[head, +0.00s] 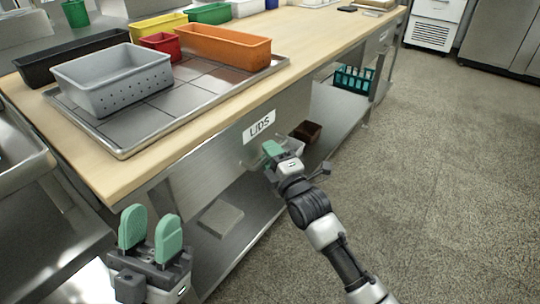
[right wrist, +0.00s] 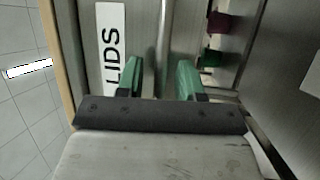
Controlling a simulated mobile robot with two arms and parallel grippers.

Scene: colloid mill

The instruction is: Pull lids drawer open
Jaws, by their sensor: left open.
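The lids drawer front is grey metal under the wooden worktop, with a white LIDS label (head: 259,126) that also shows in the right wrist view (right wrist: 112,55). A metal bar handle (right wrist: 163,42) runs beside the label. My right gripper (head: 273,150) is at the drawer front, just below the label. In the right wrist view, its green fingers (right wrist: 161,78) are apart, with the handle lined up between them. I cannot tell whether they touch it. The arm hides part of the handle in the head view. My left gripper (head: 151,226) is open and empty, near the worktop's front left corner.
A lower shelf holds a brown bin (head: 306,132) and a teal crate (head: 353,79). The floor (head: 440,170) at right is clear.

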